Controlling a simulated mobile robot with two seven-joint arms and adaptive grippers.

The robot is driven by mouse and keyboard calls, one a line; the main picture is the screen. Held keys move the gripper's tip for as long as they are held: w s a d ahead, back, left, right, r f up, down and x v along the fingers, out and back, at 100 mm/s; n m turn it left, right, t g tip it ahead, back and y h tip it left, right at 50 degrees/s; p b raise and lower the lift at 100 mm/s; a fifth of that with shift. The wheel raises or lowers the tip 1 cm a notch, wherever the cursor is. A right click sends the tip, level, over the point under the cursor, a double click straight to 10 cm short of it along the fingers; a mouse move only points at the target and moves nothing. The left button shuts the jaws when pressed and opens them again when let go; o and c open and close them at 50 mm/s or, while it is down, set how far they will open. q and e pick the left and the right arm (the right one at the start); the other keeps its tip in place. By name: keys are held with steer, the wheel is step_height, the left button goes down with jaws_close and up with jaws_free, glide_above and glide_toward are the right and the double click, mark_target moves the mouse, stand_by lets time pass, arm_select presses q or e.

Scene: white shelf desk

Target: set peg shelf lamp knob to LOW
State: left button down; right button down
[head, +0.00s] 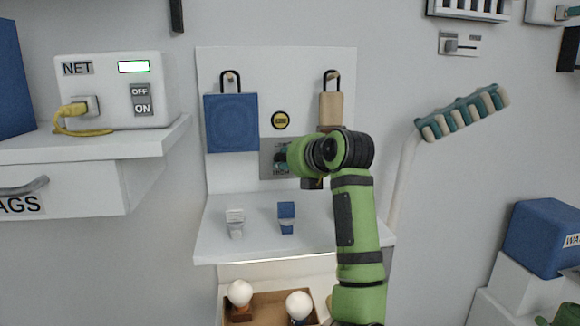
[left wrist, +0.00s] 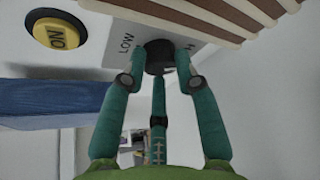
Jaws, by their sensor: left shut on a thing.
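The lamp knob (left wrist: 160,55) is a dark round knob on a pale plate in the left wrist view. The word LOW (left wrist: 127,45) is beside it, and part of another label shows to its right. My left gripper (left wrist: 160,66) has its teal fingers closed around the knob. In the head view the left gripper (head: 285,158) reaches the grey knob plate (head: 267,165) on the white peg shelf (head: 232,178); the knob is mostly hidden there by the gripper. I cannot tell where the knob points.
A yellow button (head: 280,120) sits just above the plate. A blue item (head: 231,122) and a tan item (head: 331,108) hang on the pegs either side. Small white (head: 235,223) and blue (head: 286,217) objects stand on the ledge below. A NET box (head: 115,90) is at left.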

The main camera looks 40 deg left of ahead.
arm_select(q)
steer(key=shift+s+a+f+n+t+h+b, duration=0.15)
steer(key=shift+n+h+b, duration=0.15)
steer(key=shift+n+b, duration=0.15)
steer(key=shift+f+n+t+h+b, duration=0.15)
steer(key=shift+n+h+b, duration=0.15)
steer(key=shift+n, duration=0.15)
steer(key=shift+r, duration=0.1)
steer(key=c, duration=1.2)
jaws_free()
steer(key=shift+o, duration=0.2)
steer(key=shift+s+a, duration=0.1)
steer(key=shift+a, duration=0.1)
steer(key=shift+d+r, duration=0.1)
steer(key=v, duration=1.1)
steer(key=shift+s+d+r, duration=0.2)
steer(key=shift+s, duration=0.15)
